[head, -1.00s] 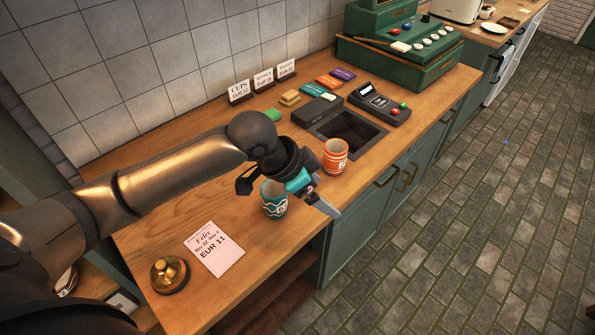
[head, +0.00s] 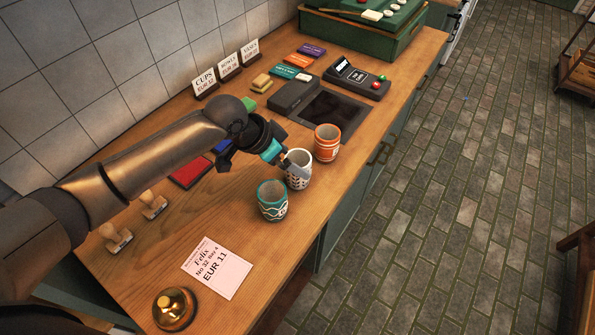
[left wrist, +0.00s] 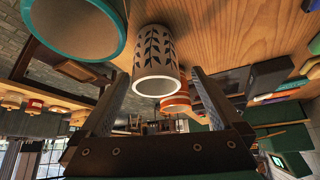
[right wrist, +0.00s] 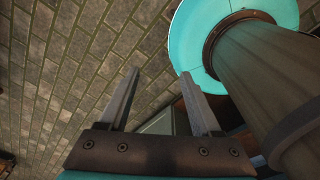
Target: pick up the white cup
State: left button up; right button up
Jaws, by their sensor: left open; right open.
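The white cup (head: 298,181) with a dark leaf pattern stands upright on the wooden counter, between the teal cup (head: 272,203) and the orange cup (head: 327,146). My left gripper (head: 289,163) is open at the white cup, and its fingers hide part of the cup's upper side. In the left wrist view the white cup (left wrist: 155,62) shows between the lines of the open fingers, its rim towards me; whether a finger touches it I cannot tell. My right gripper (right wrist: 162,100) is open and empty, with the floor behind it.
The teal cup stands close beside the white one, the orange cup on the other side. A dark recessed tray (head: 338,108), card terminal (head: 355,80), bell (head: 175,307), order note (head: 217,267) and stamps (head: 115,238) are also on the counter. Free wood lies around the note.

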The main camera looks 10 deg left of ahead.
pick_arm(q)
jog(key=shift+x, duration=0.9)
jog(key=x, duration=0.3)
jog(key=shift+s+d+f+b, duration=0.1)
jog(key=shift+d+f+b, duration=0.1)
jog(key=shift+d+b, duration=0.15)
jog(key=shift+d+f, duration=0.15)
jog(key=shift+f, duration=0.3)
pick_arm(e)
jog(key=shift+w+a+f, duration=0.2)
jog(key=shift+a+f, duration=0.25)
jog(key=shift+a, duration=0.25)
jog(key=shift+d, duration=0.1)
pick_arm(q)
jog(key=shift+c, duration=0.9)
jog(key=c, duration=1.3)
pick_arm(e)
jog(key=shift+d, duration=0.15)
pick_arm(q)
jog(key=shift+r, duration=0.1)
